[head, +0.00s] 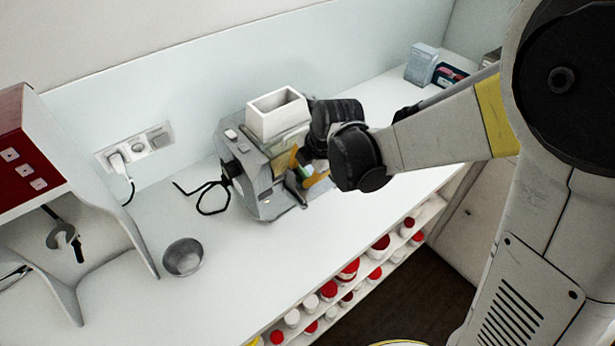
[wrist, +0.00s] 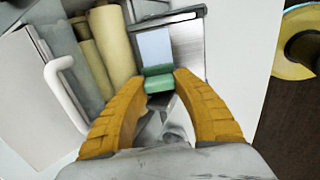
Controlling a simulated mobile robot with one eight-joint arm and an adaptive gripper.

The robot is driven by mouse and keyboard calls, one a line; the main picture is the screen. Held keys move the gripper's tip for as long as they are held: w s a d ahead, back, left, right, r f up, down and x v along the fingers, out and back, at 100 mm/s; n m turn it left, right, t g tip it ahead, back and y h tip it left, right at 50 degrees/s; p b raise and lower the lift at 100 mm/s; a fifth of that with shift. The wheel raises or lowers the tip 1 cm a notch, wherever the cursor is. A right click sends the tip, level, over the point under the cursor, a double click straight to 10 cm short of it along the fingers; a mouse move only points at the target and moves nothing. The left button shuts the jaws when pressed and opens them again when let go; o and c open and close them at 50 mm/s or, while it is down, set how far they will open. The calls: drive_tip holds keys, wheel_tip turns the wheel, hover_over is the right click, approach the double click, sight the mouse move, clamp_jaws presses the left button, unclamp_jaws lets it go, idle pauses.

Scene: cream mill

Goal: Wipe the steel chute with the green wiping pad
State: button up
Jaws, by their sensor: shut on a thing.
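My gripper (wrist: 158,85) has orange fingers shut on the green wiping pad (wrist: 158,80), which sits between the fingertips in the wrist view. The steel chute (wrist: 157,47) lies just beyond the pad, a smooth pale sloping plate on the front of the mill. The pad's edge meets the chute in the picture; whether they touch I cannot tell. In the head view my gripper (head: 303,168) is at the front of the grey mill (head: 243,165), with its wrist hiding much of the chute and pad.
Cream rollers (wrist: 100,50) and a white handle (wrist: 65,90) are close on the left in the wrist view. A white hopper (head: 277,122) tops the mill. A metal bowl (head: 183,257) and a red machine (head: 25,150) stand left. Boxes (head: 421,64) stand at the back right. The front counter is clear.

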sight(310, 191)
drive_tip(key=shift+s+d+f+b, duration=0.3)
drive_tip(key=shift+s+d+b, duration=0.15)
drive_tip(key=shift+s+d, duration=0.35)
drive_tip(key=shift+s+d+f+b, duration=0.2)
drive_tip(key=shift+s+f+b, duration=0.25)
drive_tip(key=shift+s, duration=0.2)
drive_tip(key=shift+s+d+f, duration=0.2)
drive_tip(key=shift+s, duration=0.15)
drive_tip(key=shift+r, duration=0.1)
wheel_tip(310, 191, up, 8)
drive_tip(key=s+p, duration=0.1)
drive_tip(key=p, duration=0.5)
drive_tip(key=shift+d+f, duration=0.2)
drive_tip(key=shift+d, duration=0.15)
drive_tip(key=shift+w+d, duration=0.1)
